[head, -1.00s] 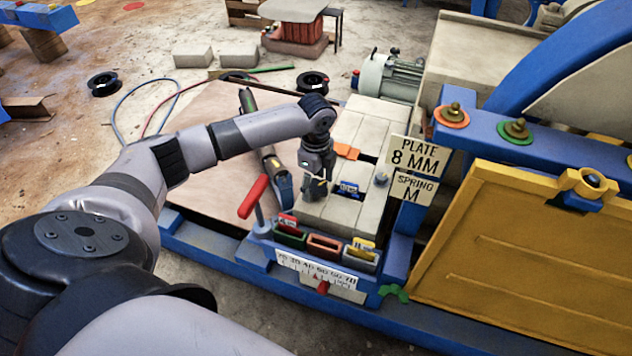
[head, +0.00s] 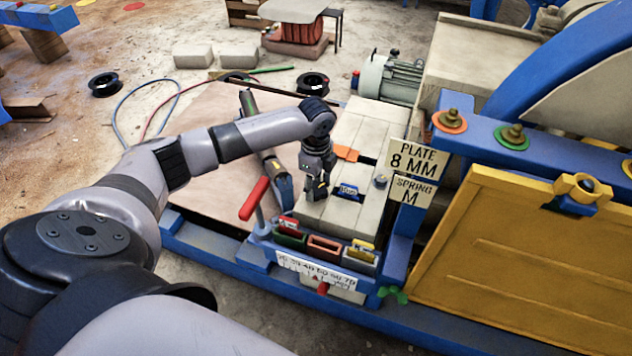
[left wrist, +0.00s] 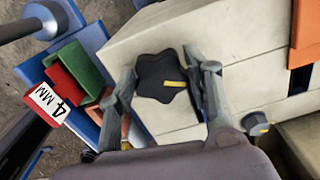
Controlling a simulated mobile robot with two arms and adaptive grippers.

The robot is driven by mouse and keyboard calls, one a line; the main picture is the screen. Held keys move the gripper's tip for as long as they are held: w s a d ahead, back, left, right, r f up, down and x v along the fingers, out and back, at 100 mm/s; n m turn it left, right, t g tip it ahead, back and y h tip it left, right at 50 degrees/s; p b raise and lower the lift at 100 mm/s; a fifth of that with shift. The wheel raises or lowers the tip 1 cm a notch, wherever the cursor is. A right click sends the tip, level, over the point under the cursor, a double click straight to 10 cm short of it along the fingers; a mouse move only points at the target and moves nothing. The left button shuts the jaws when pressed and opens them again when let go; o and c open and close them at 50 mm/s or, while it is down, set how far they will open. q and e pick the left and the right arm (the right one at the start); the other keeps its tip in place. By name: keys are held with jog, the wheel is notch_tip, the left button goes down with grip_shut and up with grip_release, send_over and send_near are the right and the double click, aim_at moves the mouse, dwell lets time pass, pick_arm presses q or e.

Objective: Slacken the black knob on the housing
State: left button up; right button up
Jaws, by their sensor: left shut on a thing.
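The black knob (left wrist: 150,70) is star-shaped with a yellow mark and sits on top of the beige housing (left wrist: 240,30). In the left wrist view one finger of my left gripper (left wrist: 165,88) is on each side of it, and the gripper is shut on it. In the head view my left gripper (head: 316,188) points down at the left edge of the housing (head: 362,125), and it hides the knob. My right gripper is not in view.
A red-handled lever (head: 254,198) stands close to the left of the gripper. Slots with coloured plates (head: 325,245) lie in front, above a numbered scale (head: 315,270). A smaller knob (left wrist: 255,123) with a yellow mark is nearby. A yellow panel (head: 520,265) is at right.

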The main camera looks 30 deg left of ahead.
pick_arm(q)
jog(key=n+p, duration=0.3)
jog(key=p, duration=0.1)
jog(key=n+p, duration=0.3)
jog(key=p, duration=0.1)
jog(key=n+p, duration=0.4)
jog(key=shift+s+d+r+p, duration=0.2)
jog(key=shift+s+r+p, duration=0.05)
jog(key=shift+p, duration=0.05)
jog(key=shift+n+p, duration=0.35)
jog(key=shift+n, duration=0.15)
jog(key=n+p, duration=0.2)
jog(key=n, duration=0.1)
jog(key=shift+d+f, duration=0.1)
jog(key=shift+f+n+p, duration=0.1)
jog(key=shift+n+p, duration=0.8)
jog(key=shift+n, duration=0.6)
jog(key=o, duration=1.1)
jog(key=shift+o, duration=0.2)
